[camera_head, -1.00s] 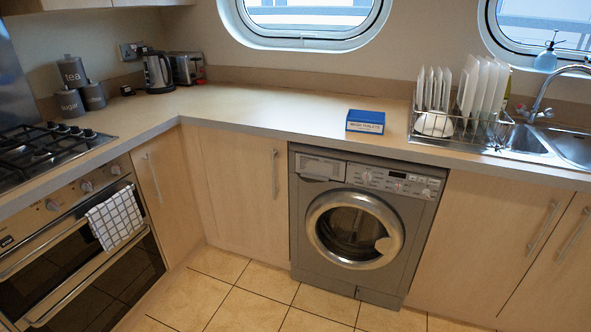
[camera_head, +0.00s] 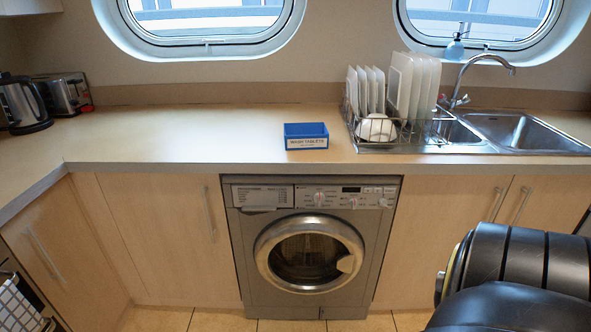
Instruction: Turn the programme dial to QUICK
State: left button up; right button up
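A grey washing machine (camera_head: 309,246) stands under the counter in the middle of the head view. Its door is shut. The control panel (camera_head: 345,197) runs along its top, with a detergent drawer at left, small dials, a dark display and buttons at right. One dial (camera_head: 319,198) sits just right of the drawer and another small knob (camera_head: 353,202) lies below the display. The lettering around the dials is too small to read. A black link of my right arm shows at lower right, away from the machine. Neither gripper is in view.
A blue wash-tablets box (camera_head: 306,136) sits on the counter (camera_head: 190,135) above the machine. A dish rack (camera_head: 372,132) with plates and the sink (camera_head: 520,131) are to its right. A kettle (camera_head: 24,104) and toaster (camera_head: 66,95) stand at far left. The machine's front is unobstructed.

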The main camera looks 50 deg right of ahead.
aim_at(319, 198)
jog(key=z, duration=0.5)
jog(key=i, duration=0.85)
jog(key=z, duration=0.75)
